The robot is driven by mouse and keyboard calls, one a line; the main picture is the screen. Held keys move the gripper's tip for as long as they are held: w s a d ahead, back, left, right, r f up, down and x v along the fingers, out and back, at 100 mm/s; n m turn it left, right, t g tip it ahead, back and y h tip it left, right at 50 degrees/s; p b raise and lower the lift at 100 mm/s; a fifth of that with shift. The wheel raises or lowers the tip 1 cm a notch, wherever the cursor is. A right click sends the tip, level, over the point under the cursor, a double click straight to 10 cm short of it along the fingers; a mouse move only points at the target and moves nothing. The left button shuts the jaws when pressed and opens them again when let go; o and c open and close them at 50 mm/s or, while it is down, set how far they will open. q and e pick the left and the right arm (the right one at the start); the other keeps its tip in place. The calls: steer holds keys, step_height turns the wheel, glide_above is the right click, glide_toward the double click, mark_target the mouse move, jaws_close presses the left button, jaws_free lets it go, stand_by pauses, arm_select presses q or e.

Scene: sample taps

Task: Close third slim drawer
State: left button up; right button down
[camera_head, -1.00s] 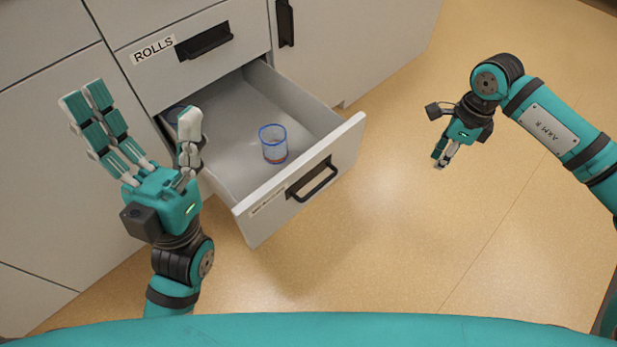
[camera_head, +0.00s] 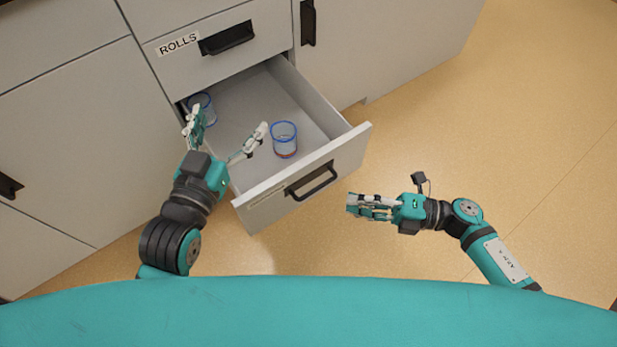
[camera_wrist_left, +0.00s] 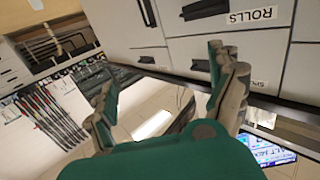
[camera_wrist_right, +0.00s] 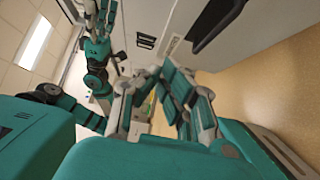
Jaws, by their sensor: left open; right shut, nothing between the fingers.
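The open drawer (camera_head: 351,152) sticks out of the grey cabinet, below the drawer labelled ROLLS (camera_head: 224,40). It has a black bar handle (camera_head: 313,181) and a label on its front. A clear blue-rimmed cup (camera_head: 285,140) stands inside it, and a second one (camera_head: 206,106) is at the back left, partly hidden. My left gripper (camera_head: 229,133) is open and empty at the drawer's left side; contact cannot be judged. My right gripper (camera_head: 350,204) is shut and empty, just right of the handle and in front of the drawer front. In the right wrist view a black handle (camera_wrist_right: 218,24) shows at the top.
A cabinet door with a black handle (camera_head: 308,22) is right of the drawers, and another door (camera_head: 70,140) is at left. Open floor (camera_head: 480,130) lies to the right.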

glide_above(308, 194)
steer(key=s+d, duration=0.3)
arm_select(q)
step_height(308, 194, up, 8)
steer(key=s+t+h+b, duration=0.1)
steer(key=t+h+b, duration=0.1)
steer(key=t, duration=0.3)
steer(key=shift+s+d+r, duration=0.15)
steer(key=shift+d, duration=0.3)
arm_select(e)
steer(key=shift+w+a, duration=1.45)
steer(key=shift+a, duration=0.05)
